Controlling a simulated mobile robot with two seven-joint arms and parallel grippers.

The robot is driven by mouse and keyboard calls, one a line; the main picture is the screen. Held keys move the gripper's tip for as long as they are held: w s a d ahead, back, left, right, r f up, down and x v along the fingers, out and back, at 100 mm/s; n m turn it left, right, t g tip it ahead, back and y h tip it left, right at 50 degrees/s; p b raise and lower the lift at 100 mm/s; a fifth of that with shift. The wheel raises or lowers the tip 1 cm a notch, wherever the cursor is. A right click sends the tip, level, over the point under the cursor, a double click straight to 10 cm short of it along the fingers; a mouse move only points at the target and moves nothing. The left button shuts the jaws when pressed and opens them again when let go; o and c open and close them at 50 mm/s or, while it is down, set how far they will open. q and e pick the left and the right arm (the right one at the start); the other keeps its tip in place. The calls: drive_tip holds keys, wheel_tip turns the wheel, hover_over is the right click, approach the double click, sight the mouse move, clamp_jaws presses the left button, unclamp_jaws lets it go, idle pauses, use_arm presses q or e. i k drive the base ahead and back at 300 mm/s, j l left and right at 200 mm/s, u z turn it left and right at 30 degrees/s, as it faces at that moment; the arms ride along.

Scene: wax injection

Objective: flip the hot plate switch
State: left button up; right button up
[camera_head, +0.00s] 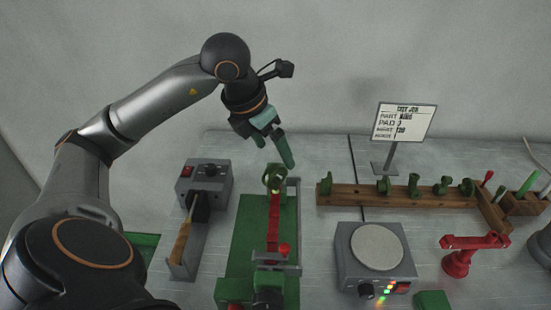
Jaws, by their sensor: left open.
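The hot plate (346,252) is a grey box with a round pale plate (377,247) on top, standing at the right of centre on the table. Its front panel has a dark knob (366,290), several small lit lights (383,291) and a red switch (403,287). I cannot tell which way the switch is set. My left gripper (275,153) has teal fingers and is open and empty. It is above the back of the green press, up and left of the hot plate and well apart from it. My right gripper is not in view.
A grey control box (218,182) with a red switch and a wooden-handled tool (181,243) is at the left. A green press (243,250) stands in the middle. A wooden rack (345,194) with green rings, a sign (404,122) and a red stand (458,262) are around the hot plate.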

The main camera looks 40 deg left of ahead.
sight(401, 288)
drive_tip(key=k, duration=1)
